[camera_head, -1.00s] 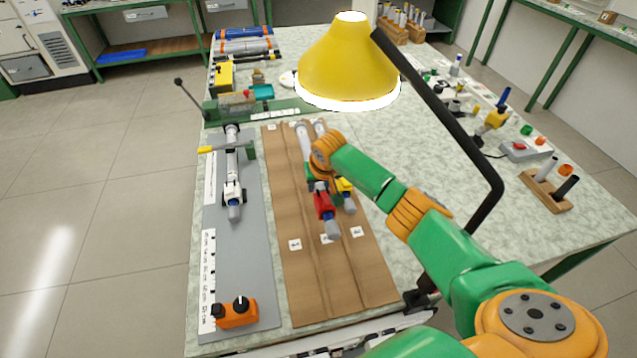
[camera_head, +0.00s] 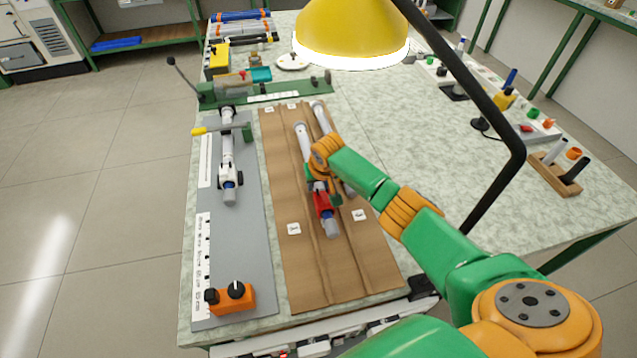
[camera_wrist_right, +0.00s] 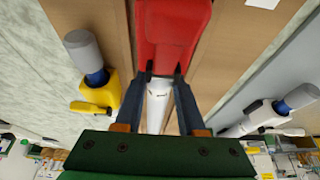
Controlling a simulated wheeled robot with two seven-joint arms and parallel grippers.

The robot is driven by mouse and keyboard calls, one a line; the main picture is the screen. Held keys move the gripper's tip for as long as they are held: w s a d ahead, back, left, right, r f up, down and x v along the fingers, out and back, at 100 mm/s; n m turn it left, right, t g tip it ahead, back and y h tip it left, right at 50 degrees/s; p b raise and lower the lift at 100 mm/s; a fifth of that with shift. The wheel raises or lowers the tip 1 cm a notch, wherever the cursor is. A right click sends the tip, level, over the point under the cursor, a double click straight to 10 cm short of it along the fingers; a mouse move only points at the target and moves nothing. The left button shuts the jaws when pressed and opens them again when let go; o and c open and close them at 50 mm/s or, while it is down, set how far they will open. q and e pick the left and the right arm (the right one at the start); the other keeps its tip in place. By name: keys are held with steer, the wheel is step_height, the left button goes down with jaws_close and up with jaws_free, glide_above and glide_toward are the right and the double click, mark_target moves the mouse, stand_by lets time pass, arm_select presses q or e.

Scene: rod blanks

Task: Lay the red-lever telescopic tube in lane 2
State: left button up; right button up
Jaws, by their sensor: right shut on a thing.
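The red-lever telescopic tube (camera_head: 326,217) has a white barrel, a red lever body and a grey end. My right gripper (camera_head: 318,178) is shut on it by the red body. The tube lies lengthwise over the middle lane of the brown lane board (camera_head: 310,275), covering the middle label. Whether it touches the board I cannot tell. In the right wrist view the red body (camera_wrist_right: 172,30) and white barrel (camera_wrist_right: 157,105) show between the fingers (camera_wrist_right: 160,85). A yellow-lever tube (camera_wrist_right: 97,90) lies in the lane beside it, mostly hidden by my arm in the head view. My left gripper is out of view.
A grey plate (camera_head: 250,270) left of the board carries another white tube (camera_head: 228,160) and an orange box with a knob (camera_head: 236,297). A yellow lamp (camera_head: 350,30) hangs above the far end. The table right of my arm is clear nearby.

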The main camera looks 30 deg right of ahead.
steer(key=shift+f+b, duration=0.3)
steer(key=shift+f, duration=0.15)
steer(key=o, duration=1.1)
steer(key=shift+c, duration=0.2)
steer(key=shift+r, duration=0.25)
steer(key=p+v, duration=0.2)
steer(key=v, duration=0.3)
steer(key=shift+s+r, duration=0.2)
steer(key=shift+r, duration=0.15)
steer(key=shift+s+a+r, duration=0.1)
steer(key=shift+s+r, duration=0.1)
steer(key=shift+r, duration=0.2)
steer(key=shift+w, duration=0.1)
